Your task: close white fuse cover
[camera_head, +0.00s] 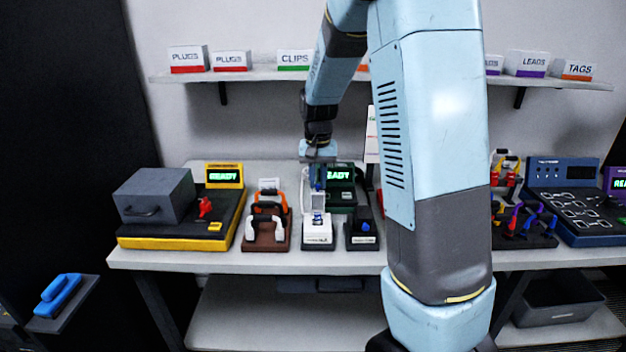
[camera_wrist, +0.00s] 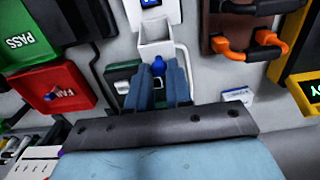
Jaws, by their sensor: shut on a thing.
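The white fuse box (camera_head: 318,234) stands near the front of the table with a small blue part on its top. Its white cover (camera_head: 318,202) is raised upright at the back of the box, so the box is open. The wrist view shows the cover's pale hollow inside (camera_wrist: 155,30) and a blue knob (camera_wrist: 158,66) on its far side. My gripper (camera_head: 318,184) is at the raised cover, pointing down. In the wrist view its blue fingers (camera_wrist: 159,78) are shut around the knob. The exact contact is partly hidden.
A brown holder with orange and white handles (camera_head: 267,228) is close on the left. A black fuse box (camera_head: 361,232) is close on the right. A green unit reading READY (camera_head: 341,190) stands behind. A yellow-based unit (camera_head: 180,230) is farther left.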

